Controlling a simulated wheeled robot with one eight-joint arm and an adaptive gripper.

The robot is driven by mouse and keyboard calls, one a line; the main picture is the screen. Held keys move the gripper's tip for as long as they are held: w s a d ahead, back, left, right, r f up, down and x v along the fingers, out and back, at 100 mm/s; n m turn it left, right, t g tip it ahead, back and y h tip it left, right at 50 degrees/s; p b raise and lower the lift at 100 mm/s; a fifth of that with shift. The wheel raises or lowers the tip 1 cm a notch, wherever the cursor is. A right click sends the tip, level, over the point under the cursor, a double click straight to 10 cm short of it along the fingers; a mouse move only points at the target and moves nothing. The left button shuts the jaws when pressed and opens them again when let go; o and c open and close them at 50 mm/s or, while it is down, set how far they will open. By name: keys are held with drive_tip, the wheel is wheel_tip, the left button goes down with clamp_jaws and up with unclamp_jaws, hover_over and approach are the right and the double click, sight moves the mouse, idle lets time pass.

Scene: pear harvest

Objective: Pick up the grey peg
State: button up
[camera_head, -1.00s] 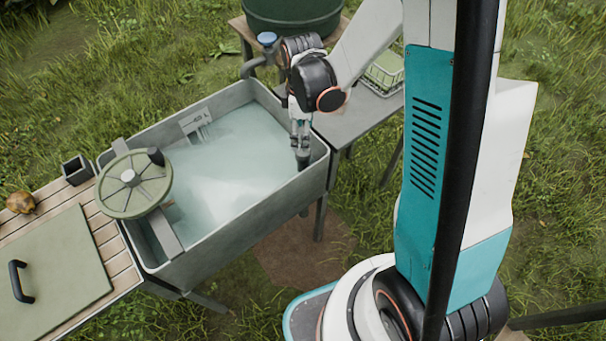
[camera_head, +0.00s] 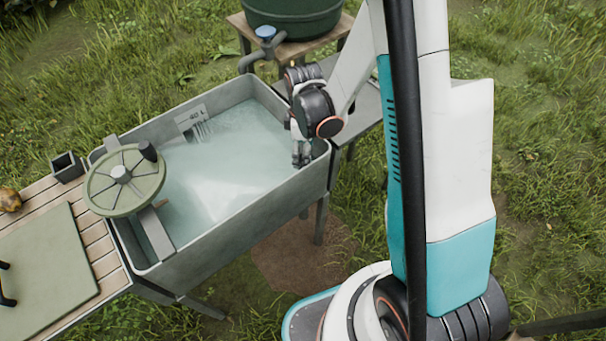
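My gripper (camera_head: 301,158) points down inside the right end of the grey water basin (camera_head: 232,230), close to the inner wall. Its fingertips are at or near the water surface. I cannot make out the grey peg as a separate thing now; a dark upright piece stood at this spot a second ago, and the fingers now cover that place. The fingers are small and partly hidden by the wrist, so I cannot tell if they are open, shut or holding something.
A green spoked wheel (camera_head: 124,181) with a dark knob sits over the basin's left end. A slatted table with a green board (camera_head: 45,258) stands at left. A green tank (camera_head: 293,16) with a spout is behind. A grey side table (camera_head: 362,112) is at right.

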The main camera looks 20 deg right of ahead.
drive_tip(key=shift+r, duration=0.1)
clamp_jaws()
wheel_tip(320, 180, up, 27)
drive_tip(key=p, duration=1.2)
drive_tip(key=shift+p, duration=0.3)
idle(0.5)
